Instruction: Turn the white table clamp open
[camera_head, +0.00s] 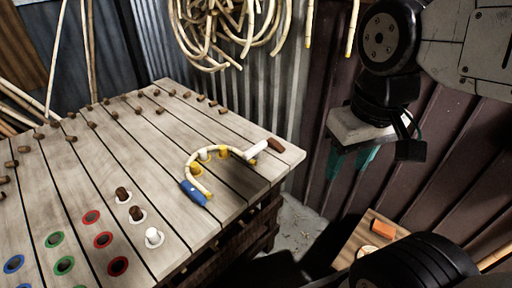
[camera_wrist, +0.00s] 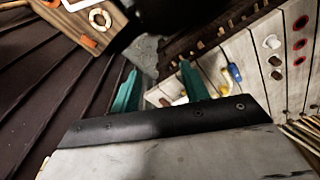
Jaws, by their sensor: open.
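The white table clamp (camera_head: 257,149) sits at the right edge of the slatted wooden table (camera_head: 235,205), with a brown end (camera_head: 275,145) pointing right. It is at the right end of a bent rattan strip (camera_head: 187,166) that curves around yellow blocks (camera_head: 223,153). A blue clamp (camera_head: 194,193) is at the strip's other end. My gripper (camera_head: 351,160), with teal fingers, is open and empty, right of the clamp and apart from it. In the wrist view the gripper (camera_wrist: 160,88) also shows open; the clamp is hard to make out there, partly hidden near the right finger.
A small wooden table (camera_head: 345,250) at lower right holds an orange block (camera_head: 383,228) and a pale ring. Corrugated walls stand behind; rattan coils (camera_head: 215,35) hang there.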

